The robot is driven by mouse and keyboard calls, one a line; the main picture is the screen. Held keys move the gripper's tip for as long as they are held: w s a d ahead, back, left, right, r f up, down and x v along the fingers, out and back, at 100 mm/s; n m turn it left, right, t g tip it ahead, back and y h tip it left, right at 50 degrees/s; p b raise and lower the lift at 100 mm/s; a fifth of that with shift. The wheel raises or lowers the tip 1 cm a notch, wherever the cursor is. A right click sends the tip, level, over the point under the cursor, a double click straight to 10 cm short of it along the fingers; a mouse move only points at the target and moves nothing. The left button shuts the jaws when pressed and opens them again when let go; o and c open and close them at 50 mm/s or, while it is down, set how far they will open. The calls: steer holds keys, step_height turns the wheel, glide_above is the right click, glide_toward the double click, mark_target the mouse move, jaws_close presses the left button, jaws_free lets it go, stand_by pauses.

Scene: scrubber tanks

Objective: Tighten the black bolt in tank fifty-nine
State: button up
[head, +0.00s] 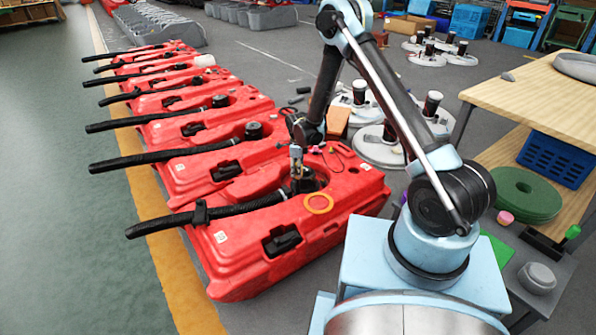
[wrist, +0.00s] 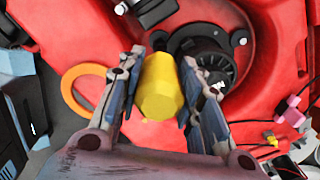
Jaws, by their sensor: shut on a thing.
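The nearest red tank (head: 235,262) lies under my gripper, and its red top fills much of the wrist view (wrist: 280,75). I cannot read its number. My gripper (wrist: 160,75) is shut on a yellow faceted tool handle (wrist: 158,95), held between both fingers. In the head view my gripper (head: 297,158) is above this tank, beside its black round fitting (head: 310,182). The fitting (wrist: 208,62) shows just right of the handle in the wrist view, with small dark bolt heads around it. The handle hides its own tip, and I cannot tell which bolt it meets.
An orange ring (head: 319,203) lies on the tank top by the fitting. A thick black hose (head: 190,218) runs left from it. More red tanks (head: 190,130) stand behind in a row. A wooden bench (head: 540,95) with a blue crate (head: 555,158) is at right.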

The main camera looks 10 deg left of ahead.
steer(key=o, duration=0.5)
steer(key=shift+c, duration=0.2)
steer(key=c, duration=0.5)
steer(key=shift+o, duration=0.2)
steer(key=shift+f, duration=1.3)
stand_by(2.5)
steer(key=shift+r, duration=2.55)
